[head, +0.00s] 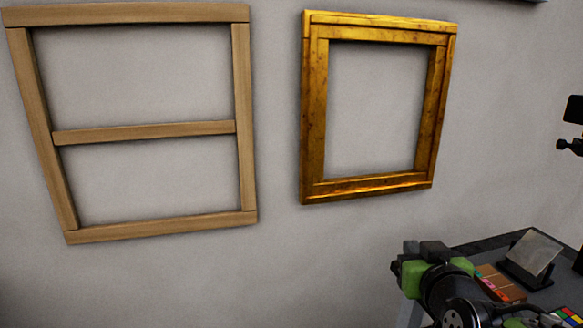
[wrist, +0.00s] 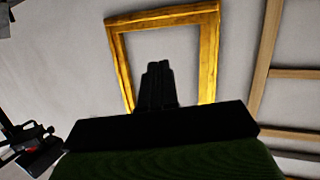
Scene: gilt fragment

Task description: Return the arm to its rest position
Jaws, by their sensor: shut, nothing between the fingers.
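My arm and gripper show at the lower right of the head view, with green and black parts (head: 435,265) in front of the wall and the table. In the wrist view my gripper (wrist: 157,68) has its two dark fingers together, with nothing between them. They overlap the opening and lower part of the gilt frame (wrist: 208,50) in that view. The fingertips are hard to make out in the head view. The gilt frame (head: 314,110) hangs on the wall, apart from my arm.
A plain wooden frame (head: 243,110) with a crossbar hangs to the left of the gilt one. A dark table (head: 490,240) at the lower right holds a tilted panel on a stand (head: 533,253), a brown box (head: 500,283) and coloured blocks (head: 565,315). The wall between is clear.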

